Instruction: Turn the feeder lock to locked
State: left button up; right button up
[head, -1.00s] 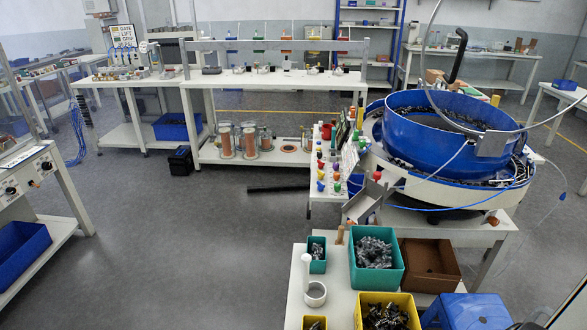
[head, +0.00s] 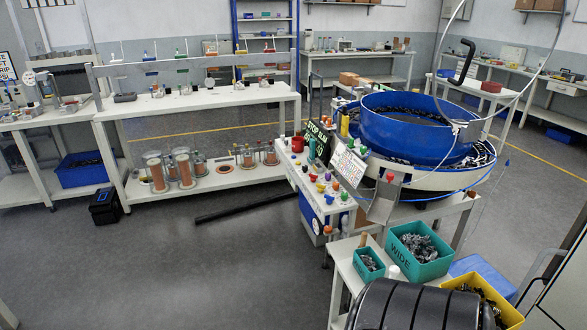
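The blue feeder bowl (head: 395,138) stands on a round white base at the right. A white control panel (head: 312,181) with several coloured knobs and buttons stands at its left side. A red knob (head: 297,144) sits near the panel's far left, and other red, green, yellow, blue and purple ones are spread over it. I cannot tell which control is the feeder lock, nor its setting. A dark sign (head: 318,143) and a white sign (head: 347,165) stand on the panel; their small text is not readable. Neither of my grippers is in view.
A near table holds a small teal bin (head: 368,264), a larger teal bin (head: 420,254) marked WIDE and a yellow bin (head: 507,313). A black ribbed shape covers its front. A long bench (head: 200,101) stands behind. The floor (head: 220,260) at left is mostly clear.

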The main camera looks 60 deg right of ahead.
aim_at(320, 187)
jog(key=i+z, duration=0.6)
jog(key=z, duration=0.2)
jog(key=i+z, duration=0.3)
jog(key=z, duration=0.15)
jog(key=i+j+z, duration=0.25)
jog(key=z, duration=0.15)
